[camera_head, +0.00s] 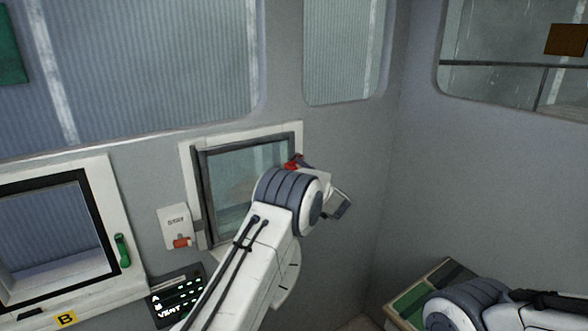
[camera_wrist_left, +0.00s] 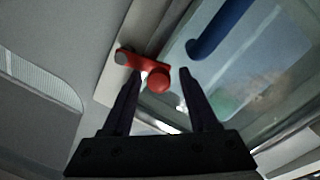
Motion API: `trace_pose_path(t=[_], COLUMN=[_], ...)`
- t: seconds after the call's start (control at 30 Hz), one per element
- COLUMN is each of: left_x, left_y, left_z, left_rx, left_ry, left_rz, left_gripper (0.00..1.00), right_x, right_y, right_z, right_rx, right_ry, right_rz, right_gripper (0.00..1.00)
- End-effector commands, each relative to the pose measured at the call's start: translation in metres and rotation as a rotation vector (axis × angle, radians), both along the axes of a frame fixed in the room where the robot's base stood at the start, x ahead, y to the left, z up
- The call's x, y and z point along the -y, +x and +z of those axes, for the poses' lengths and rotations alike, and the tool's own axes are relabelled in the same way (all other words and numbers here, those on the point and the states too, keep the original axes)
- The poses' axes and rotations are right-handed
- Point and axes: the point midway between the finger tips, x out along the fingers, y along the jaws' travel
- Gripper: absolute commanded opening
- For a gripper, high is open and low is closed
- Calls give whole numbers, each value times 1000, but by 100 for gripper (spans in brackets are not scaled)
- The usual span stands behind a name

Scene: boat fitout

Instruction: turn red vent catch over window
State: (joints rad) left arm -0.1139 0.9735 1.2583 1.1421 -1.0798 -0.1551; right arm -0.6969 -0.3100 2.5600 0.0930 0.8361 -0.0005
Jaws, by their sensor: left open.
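The red vent catch (camera_head: 294,162) is at the top right of the small grey-framed window (camera_head: 228,190), partly hidden behind my left arm in the head view. In the left wrist view the catch (camera_wrist_left: 130,59) is a red bar with a round pivot at one end and a red ball knob (camera_wrist_left: 158,80) at the other. My left gripper (camera_wrist_left: 159,75) is open, with the knob showing between its fingertips; I cannot tell whether either finger touches it. My right gripper is not in view.
A white box with a red-orange lever (camera_head: 182,242) is left of the window. A green handle (camera_head: 122,250) is on the window marked B. A black vent panel (camera_head: 178,296) is below. A blue bar (camera_wrist_left: 222,27) crosses the glass in the wrist view.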

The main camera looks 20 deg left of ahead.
Motion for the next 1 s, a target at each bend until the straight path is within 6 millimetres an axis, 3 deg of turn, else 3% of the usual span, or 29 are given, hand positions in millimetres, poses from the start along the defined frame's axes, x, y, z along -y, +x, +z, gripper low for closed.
trace_pose_path(t=[0.07,0.2,0.23,0.37,0.7,1.0], left_x=[0,0,0,0,0,0], left_y=[0,0,0,0,-1,-1], left_z=[0,0,0,1,17,16], left_rx=[0,0,0,-2,-193,-215], left_ry=[0,0,0,2,150,169], left_rz=[0,0,0,0,0,0], left_gripper=[60,6,0,0,0,0], right_x=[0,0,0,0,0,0], right_y=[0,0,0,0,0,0], right_z=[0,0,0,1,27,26], right_rx=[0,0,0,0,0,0], right_ry=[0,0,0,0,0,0], right_rz=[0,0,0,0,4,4], right_gripper=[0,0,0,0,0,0])
